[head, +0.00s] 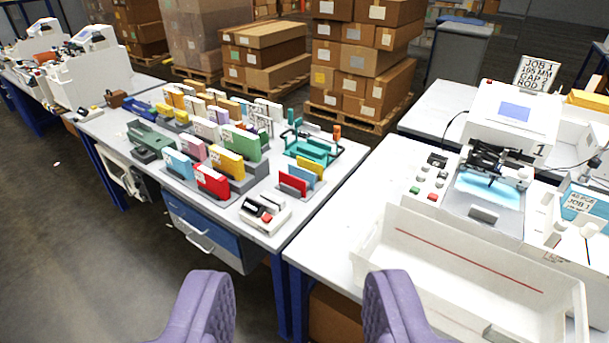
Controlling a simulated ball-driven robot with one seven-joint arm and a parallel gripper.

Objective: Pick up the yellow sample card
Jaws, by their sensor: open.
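Two yellow cards stand on the left table (345,172), and I cannot tell which is the sample card. A larger yellow card (227,162) stands in a row between a pink card (193,151) and a green card (245,142), behind a red card (212,181). A smaller yellow card (311,163) stands at the back of a grey holder, behind a blue card (303,172) and a small red card (292,184), which partly hide it. My gripper (300,285) is open and empty, its purple fingers wide apart at the bottom of the view, well short of both cards.
A teal frame (312,150) stands behind the small holder. Boxes (362,58) stand behind.

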